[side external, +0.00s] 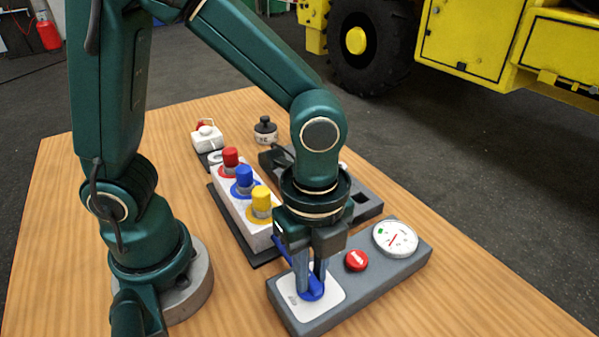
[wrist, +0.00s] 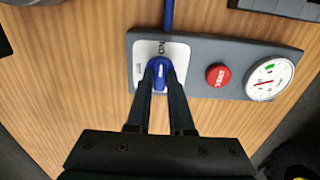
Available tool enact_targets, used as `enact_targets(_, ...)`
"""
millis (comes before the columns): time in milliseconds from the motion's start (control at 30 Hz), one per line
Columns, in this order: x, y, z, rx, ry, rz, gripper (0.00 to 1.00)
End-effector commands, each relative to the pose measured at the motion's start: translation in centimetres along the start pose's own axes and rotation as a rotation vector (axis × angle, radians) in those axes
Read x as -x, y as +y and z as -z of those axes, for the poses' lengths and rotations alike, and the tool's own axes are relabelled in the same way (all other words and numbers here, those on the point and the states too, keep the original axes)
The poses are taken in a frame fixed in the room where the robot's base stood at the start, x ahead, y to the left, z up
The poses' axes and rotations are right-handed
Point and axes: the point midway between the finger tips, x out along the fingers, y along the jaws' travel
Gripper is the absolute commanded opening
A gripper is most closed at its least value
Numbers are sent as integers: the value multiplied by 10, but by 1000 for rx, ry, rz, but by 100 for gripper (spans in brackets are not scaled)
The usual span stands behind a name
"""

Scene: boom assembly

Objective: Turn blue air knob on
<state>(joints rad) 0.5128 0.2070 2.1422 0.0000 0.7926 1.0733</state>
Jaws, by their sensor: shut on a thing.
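The blue air knob (side external: 314,293) sits on a white plate (side external: 330,306) on the grey panel (side external: 345,315). In the wrist view the knob (wrist: 160,76) is between the fingertips, its handle pointing roughly along the fingers. My gripper (side external: 311,284) points down and is shut on the knob; its fingertips (wrist: 160,68) are on either side of it. Lettering that looks like "ON" (wrist: 162,47) shows on the plate just beyond the knob. The fingers partly hide the knob and the plate.
A red button (side external: 356,260) and a white round gauge (side external: 395,238) with a red needle are on the same panel. A blue hose (wrist: 168,14) meets the panel's edge. Red, blue and yellow knobs stand on a white block (side external: 225,190) behind. Bare wood lies in front.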

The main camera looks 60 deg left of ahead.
Motion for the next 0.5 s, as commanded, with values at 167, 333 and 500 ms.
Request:
enact_targets(167, 1, 0, 0, -1, 1, 1, 50)
enact_targets(333, 0, 0, 0, 0, 1, 1, 50)
enact_targets(500, 8, -1, 1, 0, 2, 4, 50)
